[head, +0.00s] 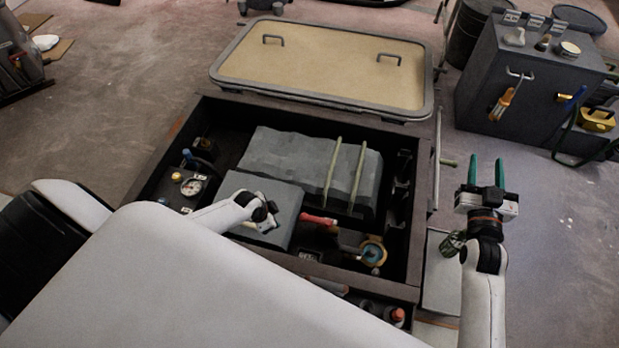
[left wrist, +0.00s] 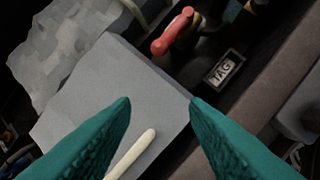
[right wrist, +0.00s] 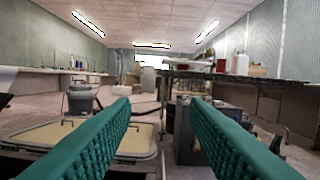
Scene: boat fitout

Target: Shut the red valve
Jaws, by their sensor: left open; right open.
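The red valve handle (head: 318,219) lies inside the open dark compartment, just right of the smaller grey box. In the left wrist view the red handle (left wrist: 172,31) is at the top, beyond my fingertips and apart from them. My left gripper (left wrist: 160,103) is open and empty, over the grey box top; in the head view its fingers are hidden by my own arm. A black tag plate (left wrist: 224,70) sits near the valve. My right gripper (head: 486,165) is open and empty, fingers up, outside the compartment at the right.
The compartment rim (head: 425,200) surrounds a smaller grey box (head: 282,190), a larger grey block (head: 290,160) with two straps, a gauge (head: 192,186) and a brass fitting (head: 373,252). A beige hatch lid (head: 320,68) lies behind. A grey cabinet (head: 520,90) stands at the right.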

